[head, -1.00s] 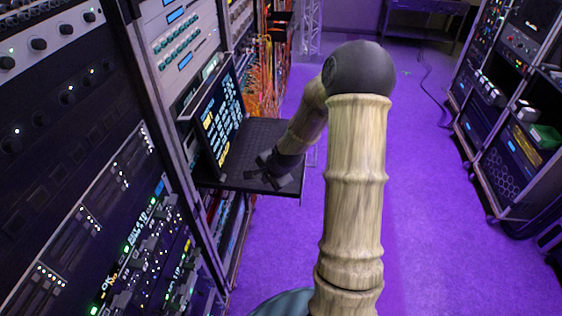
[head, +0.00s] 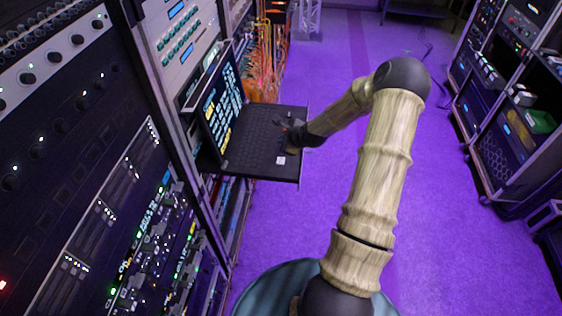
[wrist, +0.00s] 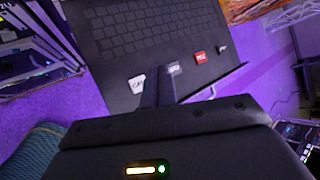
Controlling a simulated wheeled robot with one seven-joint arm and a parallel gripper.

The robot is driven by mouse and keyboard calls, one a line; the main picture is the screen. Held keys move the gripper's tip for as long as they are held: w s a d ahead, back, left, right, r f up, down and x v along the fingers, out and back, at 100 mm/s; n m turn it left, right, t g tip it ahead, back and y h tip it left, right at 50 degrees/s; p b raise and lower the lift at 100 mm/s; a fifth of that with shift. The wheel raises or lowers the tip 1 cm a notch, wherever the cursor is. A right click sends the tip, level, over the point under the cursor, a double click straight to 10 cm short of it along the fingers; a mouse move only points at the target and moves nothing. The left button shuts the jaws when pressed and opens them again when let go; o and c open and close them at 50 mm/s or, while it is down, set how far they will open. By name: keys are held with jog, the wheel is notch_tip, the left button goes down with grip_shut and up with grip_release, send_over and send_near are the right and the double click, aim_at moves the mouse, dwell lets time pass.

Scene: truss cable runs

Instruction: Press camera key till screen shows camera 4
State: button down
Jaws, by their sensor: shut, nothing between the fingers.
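A pull-out keyboard drawer (head: 262,122) with a raised screen (head: 222,108) juts from the left rack in the head view. The screen is lit with white-blue and yellow blocks, too small to read. My gripper (head: 285,127) is over the drawer's right part, its fingers shut and empty. The shut fingers (wrist: 157,75) show between the white and grey keys; contact cannot be told. Key labels are not clearly legible.
A tall equipment rack (head: 80,130) with knobs and lights fills the left side. Orange cables (head: 262,60) hang behind the drawer. Another rack (head: 500,100) stands at the right. The purple floor (head: 335,180) between is clear.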

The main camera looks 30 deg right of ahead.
aim_at(283, 162)
jog(key=shift+f+b, duration=2.55)
jog(key=shift+f, duration=1.4)
jog(key=shift+f, duration=0.4)
jog(key=shift+f+b, duration=0.4)
jog(key=shift+b, duration=0.1)
jog(key=shift+r, duration=0.1)
jog(key=shift+r+p, duration=0.6)
jog(key=shift+r, duration=0.15)
jog(key=shift+r+p, duration=1.75)
jog(key=shift+r, duration=0.75)
